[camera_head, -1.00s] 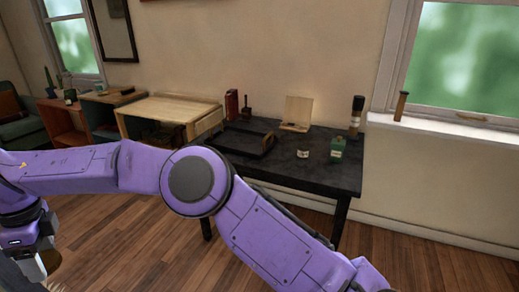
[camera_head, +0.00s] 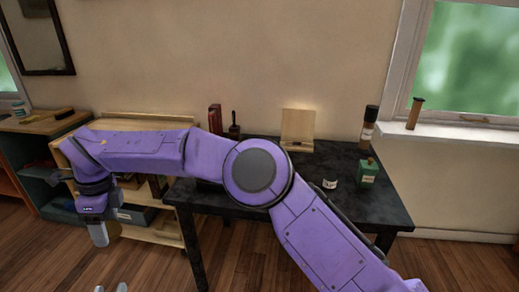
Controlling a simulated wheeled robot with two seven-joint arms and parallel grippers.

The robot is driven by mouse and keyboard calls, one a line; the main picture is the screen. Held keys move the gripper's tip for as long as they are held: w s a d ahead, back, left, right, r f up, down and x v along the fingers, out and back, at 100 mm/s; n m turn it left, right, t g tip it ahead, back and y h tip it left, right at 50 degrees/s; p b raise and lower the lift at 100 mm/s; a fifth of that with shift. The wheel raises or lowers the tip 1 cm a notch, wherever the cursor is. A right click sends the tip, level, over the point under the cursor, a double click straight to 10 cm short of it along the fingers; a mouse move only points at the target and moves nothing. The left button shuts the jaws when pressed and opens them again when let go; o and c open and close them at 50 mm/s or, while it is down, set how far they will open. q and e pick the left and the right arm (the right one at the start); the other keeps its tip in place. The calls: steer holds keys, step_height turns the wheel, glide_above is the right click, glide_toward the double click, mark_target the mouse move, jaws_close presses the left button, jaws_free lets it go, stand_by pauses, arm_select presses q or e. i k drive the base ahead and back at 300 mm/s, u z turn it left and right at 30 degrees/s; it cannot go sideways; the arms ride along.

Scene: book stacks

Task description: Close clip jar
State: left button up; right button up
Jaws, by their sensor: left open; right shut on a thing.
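My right arm comes in from the lower right and bends across the view. Its gripper (camera_head: 98,232) points down at the left, over the floor. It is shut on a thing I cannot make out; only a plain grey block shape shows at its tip. My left gripper (camera_head: 111,288) shows only as two grey fingertips, apart, at the bottom edge. No jar with a clip can be made out for certain. A small white labelled container (camera_head: 330,184) and a green container with a pale top (camera_head: 368,173) stand on the black table (camera_head: 350,212). Both grippers are far from them.
A wooden stand (camera_head: 298,130), a red object (camera_head: 215,118) and a dark-and-pale bottle (camera_head: 369,127) stand at the table's back. My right arm hides the table's left part. Wooden shelving (camera_head: 150,122) stands behind my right gripper. The floor at left front is clear.

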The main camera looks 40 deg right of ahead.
mark_target(330, 180)
steer(key=z, duration=0.8)
steer(key=i, duration=0.85)
steer(key=z, duration=1.4)
steer(key=i, duration=0.2)
